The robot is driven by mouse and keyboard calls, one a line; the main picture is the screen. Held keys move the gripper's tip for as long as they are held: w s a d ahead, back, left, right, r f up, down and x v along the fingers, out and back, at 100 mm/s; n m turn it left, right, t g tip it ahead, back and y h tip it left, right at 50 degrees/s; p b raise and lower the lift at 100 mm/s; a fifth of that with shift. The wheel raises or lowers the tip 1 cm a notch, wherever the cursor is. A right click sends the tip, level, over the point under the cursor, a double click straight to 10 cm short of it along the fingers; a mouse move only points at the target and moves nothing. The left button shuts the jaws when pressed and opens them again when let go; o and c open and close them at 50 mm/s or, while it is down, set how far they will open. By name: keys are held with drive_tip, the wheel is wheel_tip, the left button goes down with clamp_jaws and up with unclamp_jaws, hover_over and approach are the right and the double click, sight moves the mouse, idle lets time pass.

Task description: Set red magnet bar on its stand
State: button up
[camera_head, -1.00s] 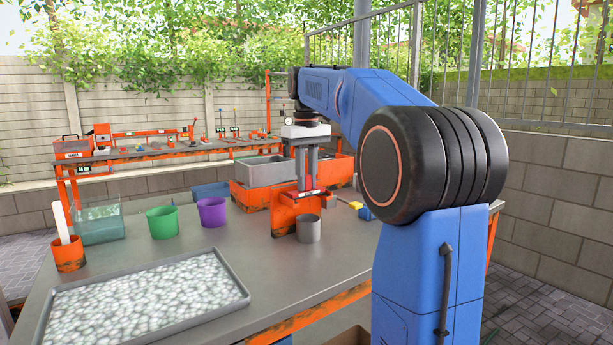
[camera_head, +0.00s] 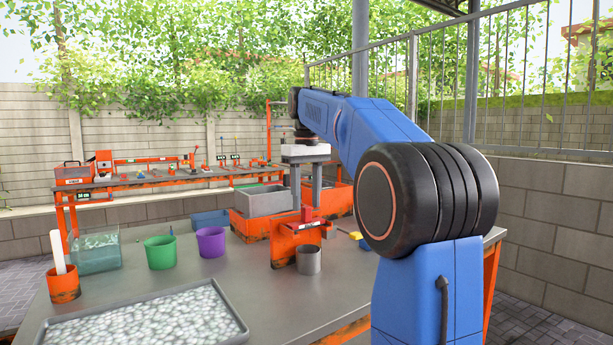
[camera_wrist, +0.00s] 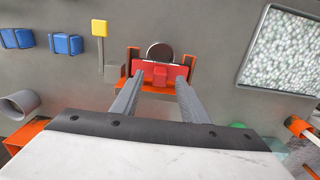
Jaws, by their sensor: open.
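The red magnet bar (camera_wrist: 146,79) sits across the orange stand (camera_wrist: 134,56), its small red grip block (camera_wrist: 160,76) facing up in the wrist view. In the head view the red block (camera_head: 307,213) shows at the top of the orange stand (camera_head: 283,247). My gripper (camera_wrist: 158,80) is open and empty, its two grey fingers spread to either side of the block. In the head view my gripper (camera_head: 307,206) hangs just above the stand. Whether the bar is fully seated at both ends is hard to tell.
A grey cup (camera_head: 309,260) stands in front of the stand. Purple (camera_head: 211,242) and green (camera_head: 160,252) buckets stand to its left. A grey bin (camera_head: 263,200) is behind. A tray of pebbles (camera_head: 140,325) fills the front left. Yellow (camera_wrist: 99,28) and blue blocks (camera_wrist: 68,45) lie nearby.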

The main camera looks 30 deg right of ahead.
wheel_tip(320, 180, up, 9)
idle(0.3)
drive_tip(key=shift+f, duration=0.1)
idle(0.4)
